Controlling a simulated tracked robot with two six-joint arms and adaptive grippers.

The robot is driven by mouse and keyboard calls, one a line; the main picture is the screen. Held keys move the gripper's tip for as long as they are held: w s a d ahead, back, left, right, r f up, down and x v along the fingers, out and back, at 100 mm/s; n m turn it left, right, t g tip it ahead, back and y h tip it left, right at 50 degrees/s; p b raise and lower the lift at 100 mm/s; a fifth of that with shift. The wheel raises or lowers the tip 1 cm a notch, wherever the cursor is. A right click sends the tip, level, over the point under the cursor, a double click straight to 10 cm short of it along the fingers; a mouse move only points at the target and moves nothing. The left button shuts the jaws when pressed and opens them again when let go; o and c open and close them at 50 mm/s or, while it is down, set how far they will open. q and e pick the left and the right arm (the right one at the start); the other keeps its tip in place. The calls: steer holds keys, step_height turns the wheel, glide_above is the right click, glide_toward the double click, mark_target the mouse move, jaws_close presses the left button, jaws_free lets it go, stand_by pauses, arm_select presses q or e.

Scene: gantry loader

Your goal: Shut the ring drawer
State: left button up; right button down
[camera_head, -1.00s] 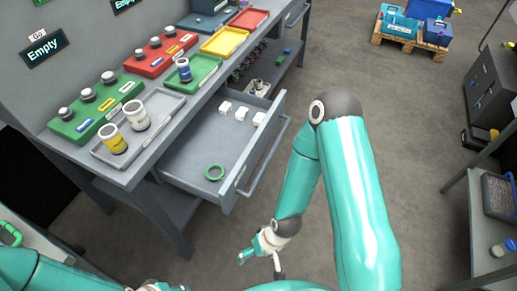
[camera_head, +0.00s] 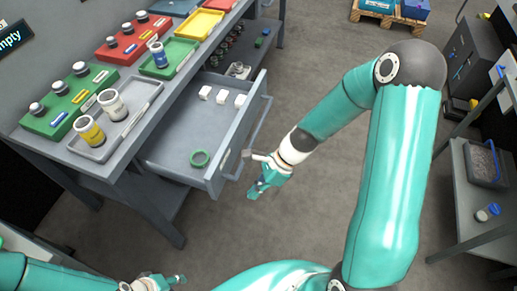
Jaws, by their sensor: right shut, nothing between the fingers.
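The ring drawer (camera_head: 181,149) is a grey drawer under the workbench, pulled out. My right gripper (camera_head: 252,192) is shut and empty, beside the near end of the handle and outside the drawer. I cannot tell whether it touches the handle. My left gripper (camera_head: 172,281) is low at the bottom edge, away from the drawer, partly cut off; its jaws are unclear.
The bench top holds a grey tray (camera_head: 137,101) with two jars, a green tray (camera_head: 178,66) with a blue-banded jar, and yellow and red trays. A shelf (camera_head: 462,211) stands at the right. The floor before the drawer is clear apart from my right arm.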

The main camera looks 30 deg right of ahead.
steer(key=w+d+r+m+t+h+b, duration=0.1)
steer(key=w+d+r+m+t, duration=0.2)
steer(key=d, duration=0.4)
steer(key=w+d+r+m+t+h+b, duration=0.1)
steer(key=d+r+m+t, duration=0.1)
steer(key=d+r, duration=0.5)
steer(key=w+b+x, duration=0.1)
steer(key=b+x, duration=0.1)
steer(key=x, duration=1.1)
steer(key=shift+w, duration=0.3)
steer(key=shift+w, duration=0.15)
